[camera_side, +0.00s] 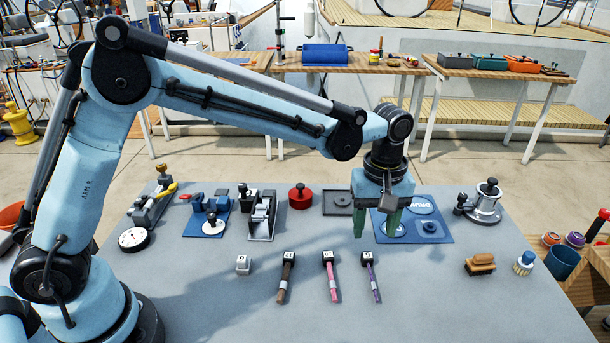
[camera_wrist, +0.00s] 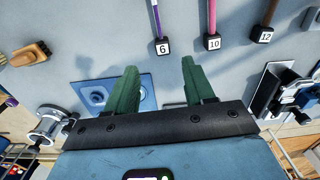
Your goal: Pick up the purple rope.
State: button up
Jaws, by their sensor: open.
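The purple rope (camera_side: 375,283) lies on the grey table as a short straight length with a dark numbered block at its far end. In the wrist view the purple rope (camera_wrist: 152,20) shows at the top, its block marked 6 just beyond and between my green fingertips. My gripper (camera_side: 375,228) points down above the table, behind the rope's block as the side view sees it. Its two fingers are apart with nothing between them, and they also show in the wrist view (camera_wrist: 160,68). The rope's near end is cut off in the wrist view.
A pink rope (camera_side: 331,281) and a brown rope (camera_side: 285,281) lie left of the purple one. A blue board (camera_side: 440,231) lies behind my gripper. A wooden brush (camera_side: 480,264) and a metal winch (camera_side: 484,206) stand to the right. Table between rope and brush is clear.

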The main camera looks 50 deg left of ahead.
aim_at(368, 255)
jog(key=shift+s+a+f, duration=0.1)
jog(key=shift+f, duration=1.75)
jog(key=shift+s+f, duration=0.1)
jog(key=shift+f, duration=1.7)
grip_shut()
